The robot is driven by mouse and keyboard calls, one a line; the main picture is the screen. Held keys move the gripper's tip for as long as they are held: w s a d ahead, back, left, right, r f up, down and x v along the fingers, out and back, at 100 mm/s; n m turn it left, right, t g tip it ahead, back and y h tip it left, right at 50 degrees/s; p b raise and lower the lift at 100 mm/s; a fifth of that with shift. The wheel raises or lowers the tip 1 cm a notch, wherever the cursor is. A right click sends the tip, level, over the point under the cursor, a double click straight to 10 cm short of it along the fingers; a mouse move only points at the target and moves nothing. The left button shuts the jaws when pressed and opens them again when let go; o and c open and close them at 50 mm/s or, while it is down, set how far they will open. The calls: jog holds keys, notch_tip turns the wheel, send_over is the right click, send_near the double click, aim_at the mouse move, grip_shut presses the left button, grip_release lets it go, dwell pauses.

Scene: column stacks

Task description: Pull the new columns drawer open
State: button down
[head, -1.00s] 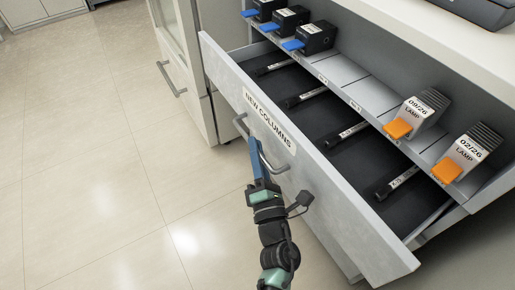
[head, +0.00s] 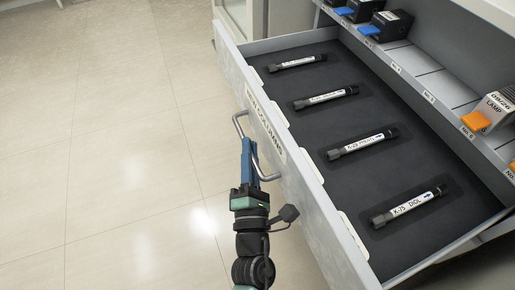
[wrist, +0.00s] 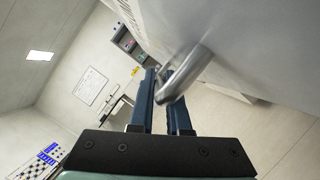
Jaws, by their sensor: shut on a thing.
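The new columns drawer (head: 262,112) stands well out from the cabinet in the head view, its label partly hidden by my gripper. Several labelled columns, such as the K-75 DIOL column (head: 408,206), lie in a row on its dark floor. The drawer's metal handle (head: 239,124) is a bar on the front face. My gripper (head: 248,150) is shut on this handle, in front of the drawer. In the wrist view the blue fingers (wrist: 163,92) close around the handle bar (wrist: 186,72), beside the drawer front.
A shelf above the drawer holds black boxes with blue tabs (head: 388,24) and a lamp box with an orange tab (head: 494,110). The tiled floor (head: 110,150) in front and to the left is clear.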

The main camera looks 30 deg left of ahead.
jog(key=c, duration=0.9)
grip_release()
jog(key=p+v, duration=0.2)
jog(key=v, duration=1.1)
jog(key=shift+s, duration=0.1)
